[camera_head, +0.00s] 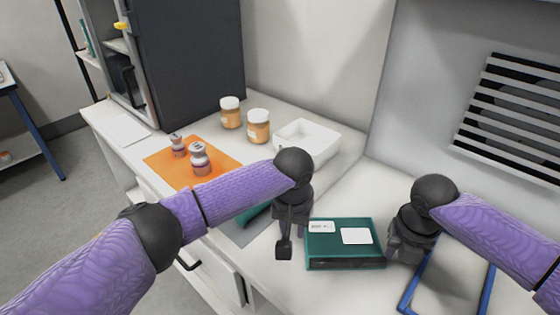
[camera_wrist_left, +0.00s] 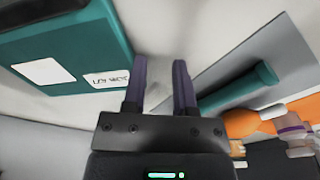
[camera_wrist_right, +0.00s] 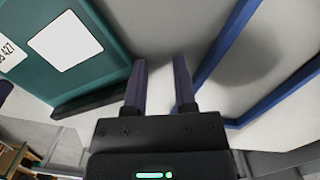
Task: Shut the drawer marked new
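No mark reading "new" is legible in any view. Below the counter edge in the head view, a white cabinet front (camera_head: 220,267) with a dark handle (camera_head: 188,263) is partly hidden by my left arm. I cannot tell whether it is a drawer or how far it stands out. My left gripper (camera_head: 284,247) is over the counter, left of a teal box (camera_head: 345,229). Its fingers are apart and empty in the left wrist view (camera_wrist_left: 161,85). My right gripper (camera_head: 403,250) is just right of the box; its fingers are apart and empty in the right wrist view (camera_wrist_right: 160,85).
A blue frame (camera_head: 487,290) lies at the right. A teal cylinder (camera_wrist_left: 238,88) lies on a grey mat (camera_wrist_left: 270,50) beside my left gripper. An orange mat (camera_head: 222,164) with two small bottles, two orange jars (camera_head: 258,127) and a white tray (camera_head: 325,150) are farther back.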

